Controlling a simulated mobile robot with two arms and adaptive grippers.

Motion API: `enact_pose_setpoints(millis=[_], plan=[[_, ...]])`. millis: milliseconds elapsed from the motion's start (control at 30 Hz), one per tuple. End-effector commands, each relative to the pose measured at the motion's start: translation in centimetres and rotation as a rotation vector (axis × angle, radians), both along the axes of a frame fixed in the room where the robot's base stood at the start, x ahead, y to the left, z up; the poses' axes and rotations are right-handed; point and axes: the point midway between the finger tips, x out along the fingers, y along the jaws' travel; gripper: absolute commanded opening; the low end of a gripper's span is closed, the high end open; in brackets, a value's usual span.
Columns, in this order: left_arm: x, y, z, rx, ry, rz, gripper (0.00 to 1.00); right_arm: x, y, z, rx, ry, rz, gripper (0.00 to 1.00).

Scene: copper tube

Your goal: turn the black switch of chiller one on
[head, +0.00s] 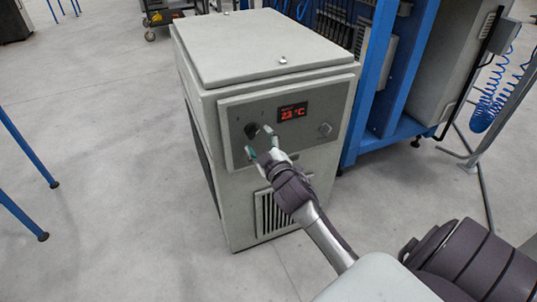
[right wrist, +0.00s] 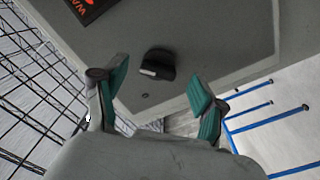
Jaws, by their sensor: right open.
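The chiller (head: 262,50) is a pale grey box with a control panel on its front. Its black switch (head: 251,130) sits at the left of the panel, beside a red display reading 23 °C (head: 292,112). My right gripper (head: 262,143) is at the panel, just below and right of the switch. In the right wrist view the black switch (right wrist: 158,64) shows a white mark and lies ahead of and between the open fingertips of my gripper (right wrist: 158,88). No contact with the switch shows. My left gripper is in neither view.
A vent grille (head: 275,212) is low on the chiller front. A blue rack (head: 378,80) stands close to its right, with a grey cabinet (head: 455,60) and coiled blue hoses (head: 488,108) beyond. The floor (head: 120,170) to the left is mostly clear, with blue legs at the edge.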

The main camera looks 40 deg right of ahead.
Motion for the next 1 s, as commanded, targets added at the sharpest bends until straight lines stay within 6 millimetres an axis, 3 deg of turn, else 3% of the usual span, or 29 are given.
enact_pose_setpoints(millis=[200, 400, 600, 1000], plan=[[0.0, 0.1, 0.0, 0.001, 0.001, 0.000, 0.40, -4.9, 1.2, -0.2, 0.002, 0.003, -0.001, 0.71], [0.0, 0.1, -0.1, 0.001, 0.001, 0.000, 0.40, -8.1, 2.0, -0.1, 0.000, 0.001, 0.000, 0.71], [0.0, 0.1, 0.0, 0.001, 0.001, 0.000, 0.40, -9.3, 2.2, 0.0, -0.001, 0.001, -0.001, 0.71], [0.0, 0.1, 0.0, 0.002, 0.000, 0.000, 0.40, -9.3, 2.2, 0.0, -0.001, 0.000, 0.000, 0.71]])
